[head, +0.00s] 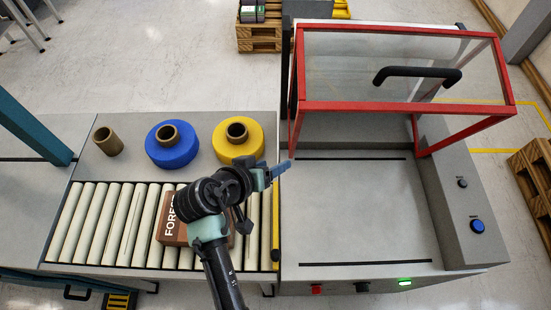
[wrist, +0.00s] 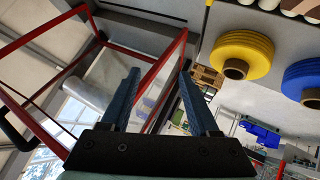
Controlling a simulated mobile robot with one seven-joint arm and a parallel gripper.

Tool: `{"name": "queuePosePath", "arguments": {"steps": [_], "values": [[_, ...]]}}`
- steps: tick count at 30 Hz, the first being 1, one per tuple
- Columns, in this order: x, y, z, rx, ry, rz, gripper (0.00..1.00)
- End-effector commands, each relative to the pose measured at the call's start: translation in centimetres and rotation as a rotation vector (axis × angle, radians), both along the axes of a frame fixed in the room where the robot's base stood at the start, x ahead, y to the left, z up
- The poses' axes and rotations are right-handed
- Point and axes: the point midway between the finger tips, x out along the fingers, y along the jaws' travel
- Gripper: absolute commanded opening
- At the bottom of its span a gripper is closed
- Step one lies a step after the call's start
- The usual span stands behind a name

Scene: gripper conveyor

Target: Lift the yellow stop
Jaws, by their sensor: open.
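The yellow stop (head: 276,232) is a thin yellow bar across the right end of the roller conveyor, beside the grey machine bed. My gripper (head: 283,168) is above the stop's far end in the head view, its blue fingers pointing right and away from the stop's middle. In the wrist view, my gripper (wrist: 159,74) shows two blue fingers apart with nothing between them.
A brown box (head: 168,228) lies on the rollers, partly hidden by my arm. Blue (head: 171,154) and yellow (head: 229,152) tape rolls and a bare core (head: 108,141) stand behind. A raised red-framed guard (head: 395,107) is right of my gripper. The machine bed (head: 365,215) is clear.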

Motion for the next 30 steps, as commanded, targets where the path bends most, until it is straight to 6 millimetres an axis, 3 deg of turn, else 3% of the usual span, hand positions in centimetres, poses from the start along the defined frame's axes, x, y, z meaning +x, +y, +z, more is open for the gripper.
{"name": "queuePosePath", "arguments": {"steps": [7, 17, 27, 30], "values": [[1.4, -1.0, -1.5, 0.000, 0.001, 0.000, 0.62], [1.6, -1.1, -1.7, 0.001, -0.001, 0.001, 0.62], [1.6, -1.1, -1.7, 0.000, 0.000, 0.000, 0.04], [1.6, -1.1, -1.7, 0.000, 0.000, 0.000, 0.00]]}}
